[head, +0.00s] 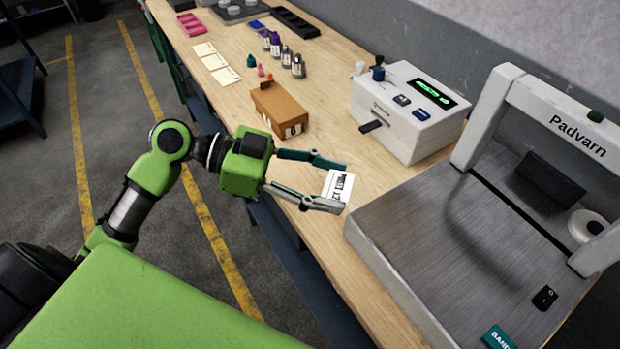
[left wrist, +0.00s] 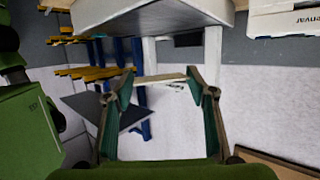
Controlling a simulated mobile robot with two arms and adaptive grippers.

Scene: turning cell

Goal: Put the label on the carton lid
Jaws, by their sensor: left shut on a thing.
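The label (head: 338,186) is a small white card with black print, held above the bench's front edge in the head view. My left gripper (head: 342,188) is shut on it, one fingertip at each side. In the left wrist view the label (left wrist: 160,79) shows nearly edge-on, as a thin pale strip between the fingertips. The carton (head: 278,113) is a small brown box on the bench, behind the gripper and apart from it; its lid (head: 280,100) faces up and looks closed. My right gripper is in neither view.
A white printer-like machine (head: 412,110) with a green display stands right of the carton. A large grey machine marked Padvarn (head: 440,250) fills the right. Bare wood (head: 330,130) lies between carton and white machine.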

